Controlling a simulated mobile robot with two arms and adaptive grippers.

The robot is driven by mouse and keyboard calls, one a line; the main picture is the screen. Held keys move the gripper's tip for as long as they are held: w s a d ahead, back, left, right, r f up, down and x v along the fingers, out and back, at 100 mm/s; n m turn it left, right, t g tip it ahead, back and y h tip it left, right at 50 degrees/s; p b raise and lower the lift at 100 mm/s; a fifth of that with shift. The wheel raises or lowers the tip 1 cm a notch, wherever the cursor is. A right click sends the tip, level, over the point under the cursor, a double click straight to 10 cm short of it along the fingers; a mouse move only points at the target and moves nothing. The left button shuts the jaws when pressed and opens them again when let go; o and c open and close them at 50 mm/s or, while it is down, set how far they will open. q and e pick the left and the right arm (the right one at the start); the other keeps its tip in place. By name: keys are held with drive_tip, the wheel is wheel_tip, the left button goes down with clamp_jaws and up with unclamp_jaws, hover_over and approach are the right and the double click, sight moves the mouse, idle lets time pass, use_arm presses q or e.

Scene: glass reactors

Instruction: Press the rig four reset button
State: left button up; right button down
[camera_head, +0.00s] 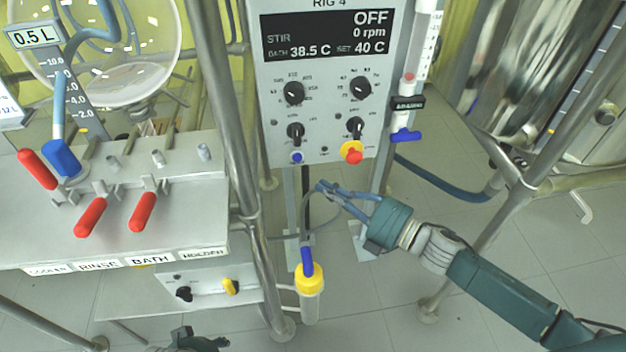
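The rig 4 control panel (322,115) stands upright at top centre, with its label partly cut by the top edge. A small blue button (297,157) sits at its lower left; any wording by it is too small to read. A red mushroom button on a yellow base (352,152) sits to its right. My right gripper (322,187) reaches in from the right, its fingertips together and empty, just below the panel in the picture. It appears apart from both buttons. A dark and teal part of my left arm (190,342) shows at the bottom edge; its fingers are not clear.
Left is a bench (130,230) with red-handled valves and a glass vessel (125,50). A metal post (232,120) stands between bench and panel. A yellow-capped tube (310,288) stands below. A blue-handled valve (405,136) is right of the panel, near a steel vessel (545,80).

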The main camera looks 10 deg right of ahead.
use_arm(q)
drive_tip(key=shift+s+f, duration=0.1)
drive_tip(key=shift+f, duration=0.35)
use_arm(e)
drive_tip(key=shift+v, duration=2)
use_arm(q)
drive_tip(key=shift+s, duration=0.1)
